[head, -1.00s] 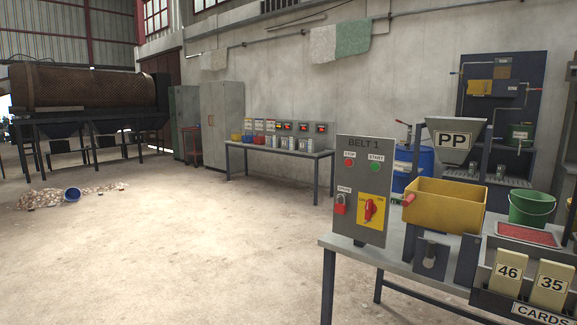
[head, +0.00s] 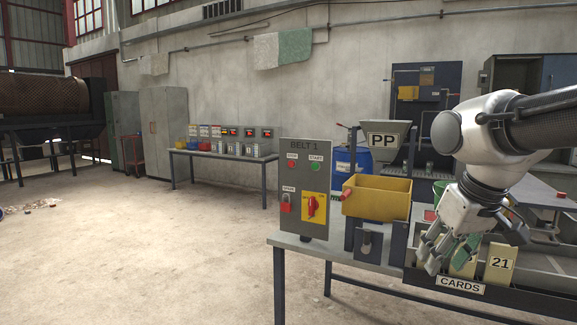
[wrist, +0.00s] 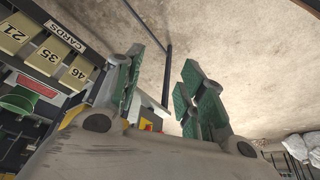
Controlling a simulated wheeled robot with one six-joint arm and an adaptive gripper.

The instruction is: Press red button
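The grey BELT 1 panel (head: 304,225) stands upright at the left end of the work table. A round red button (head: 291,164) is at its upper left under a small label, beside a green START button (head: 315,166). Below are a red padlock (head: 286,204) and a red rotary switch (head: 311,206) on a yellow plate. My gripper (head: 445,262) is right of the panel, pointing down in front of the card box, apart from the button. In the wrist view its green-padded fingers (wrist: 166,80) are spread with nothing held. I cannot make out the red button there.
A yellow bin (head: 376,205) stands between panel and arm. The CARDS box (head: 461,284) with numbered cards lies behind and below the gripper. The PP hopper (head: 388,140) and blue barrel (head: 352,161) stand behind. The floor (head: 150,250) left of the table is clear.

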